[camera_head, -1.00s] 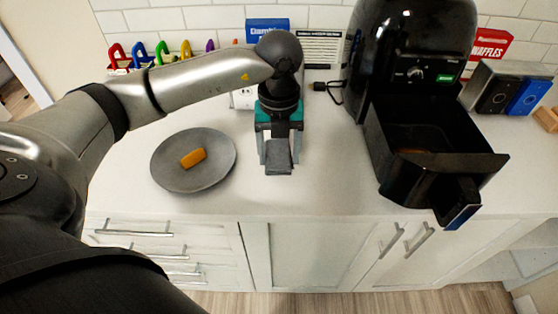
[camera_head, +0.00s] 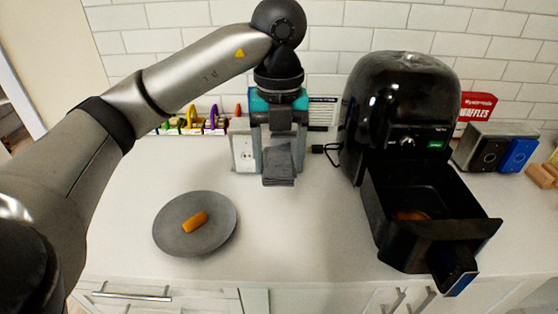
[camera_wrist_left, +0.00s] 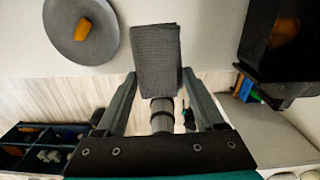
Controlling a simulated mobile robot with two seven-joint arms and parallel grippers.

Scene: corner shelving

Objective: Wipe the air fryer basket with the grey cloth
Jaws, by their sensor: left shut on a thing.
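My left gripper (camera_head: 277,152) is shut on the folded grey cloth (camera_head: 279,168), which hangs below the fingers above the counter, between the plate and the air fryer. In the left wrist view the cloth (camera_wrist_left: 157,62) shows at the fingertips. The black air fryer (camera_head: 405,110) stands on the counter to the right. Its basket (camera_head: 400,247) is pulled out towards the front, apart from the cloth, with a small orange-brown patch (camera_head: 411,215) inside. The basket also shows in part at the right of the left wrist view (camera_wrist_left: 262,52). My right gripper is not in view.
A grey plate (camera_head: 170,238) with an orange piece of food (camera_head: 195,221) lies left of the basket. A toaster (camera_head: 494,147) and a red waffles box (camera_head: 476,106) stand at the right. The counter between plate and basket is clear.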

